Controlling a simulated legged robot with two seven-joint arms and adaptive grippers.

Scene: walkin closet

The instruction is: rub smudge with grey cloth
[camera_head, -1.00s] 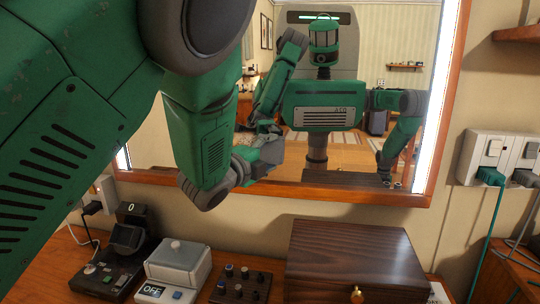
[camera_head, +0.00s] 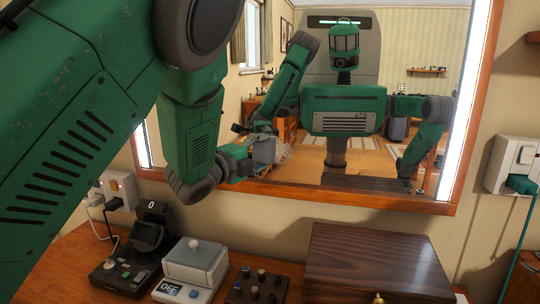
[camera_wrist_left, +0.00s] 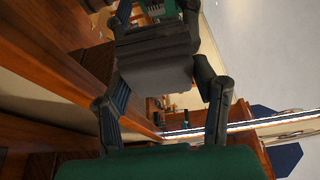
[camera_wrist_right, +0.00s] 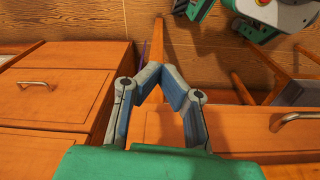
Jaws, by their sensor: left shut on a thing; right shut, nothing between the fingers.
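The mirror (camera_head: 300,172) hangs on the wall ahead, in a wooden frame. A faint pale mark, perhaps the smudge (camera_head: 284,151), shows low on the glass. My left gripper (camera_head: 240,163) is close to the lower left part of the mirror; I cannot tell if it touches. In the left wrist view it is shut on the grey cloth (camera_wrist_left: 155,75), a dark grey pad across the fingers. In the head view the cloth is hard to separate from gripper and reflection. My right gripper (camera_wrist_right: 160,80) is shut and empty in the right wrist view, above wooden drawers.
Below the mirror, the wooden top holds a dark wooden box (camera_head: 375,258), a grey device marked OFF (camera_head: 190,265), a knob panel (camera_head: 256,287) and a black device (camera_head: 128,262). Wall sockets (camera_head: 515,165) with cables are at the right. The robot in the mirror is my reflection.

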